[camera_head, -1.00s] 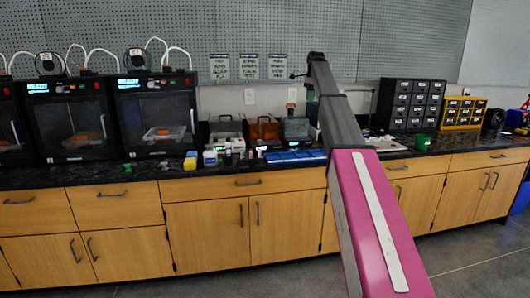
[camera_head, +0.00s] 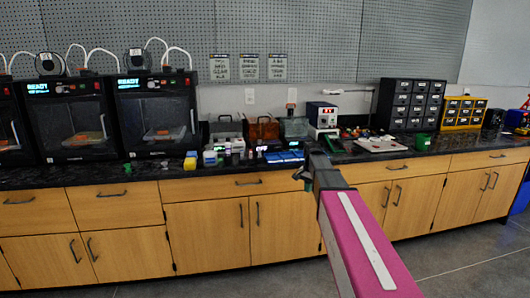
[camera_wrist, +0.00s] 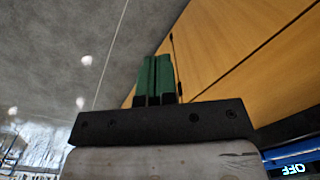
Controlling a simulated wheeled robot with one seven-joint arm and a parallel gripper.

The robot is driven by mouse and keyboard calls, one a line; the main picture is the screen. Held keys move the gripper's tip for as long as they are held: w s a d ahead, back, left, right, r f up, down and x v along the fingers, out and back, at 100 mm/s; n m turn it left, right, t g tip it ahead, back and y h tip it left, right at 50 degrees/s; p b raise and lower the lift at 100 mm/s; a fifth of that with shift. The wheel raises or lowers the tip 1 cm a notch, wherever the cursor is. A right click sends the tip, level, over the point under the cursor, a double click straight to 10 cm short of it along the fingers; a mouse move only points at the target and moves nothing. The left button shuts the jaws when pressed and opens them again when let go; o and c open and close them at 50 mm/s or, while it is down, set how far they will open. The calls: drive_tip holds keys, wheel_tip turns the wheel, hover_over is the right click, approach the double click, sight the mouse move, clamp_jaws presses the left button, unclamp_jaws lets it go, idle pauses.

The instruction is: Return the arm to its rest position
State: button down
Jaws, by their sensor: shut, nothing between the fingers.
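My arm reaches out over the floor toward the counter front in the head view, with its pink link nearest the camera. My gripper (camera_head: 301,175) is small and dark at the far end of the arm, in front of the counter edge. In the wrist view my gripper (camera_wrist: 155,75) shows two green fingers pressed together, with nothing between them. Wooden cabinet doors and grey floor lie beyond the fingers. The arm's near end is out of the frame.
The dark counter (camera_head: 150,173) holds 3D printers (camera_head: 157,115), bins (camera_head: 264,130), small bottles, a blue tray (camera_head: 284,156), a white-and-red device (camera_head: 322,115) and drawer cabinets (camera_head: 411,104). Wooden cupboards (camera_head: 207,235) stand below. The floor (camera_head: 470,260) at the right is clear.

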drive_tip(key=s+f+n, duration=0.3)
drive_tip(key=s+f, duration=0.5)
drive_tip(key=s, duration=0.5)
drive_tip(key=s+f+n, duration=0.4)
drive_tip(key=s+f, duration=0.5)
drive_tip(key=s, duration=0.4)
drive_tip(key=shift+s+a+f+n+h, duration=0.25)
drive_tip(key=shift+a+n+h, duration=0.05)
drive_tip(key=shift+a, duration=0.1)
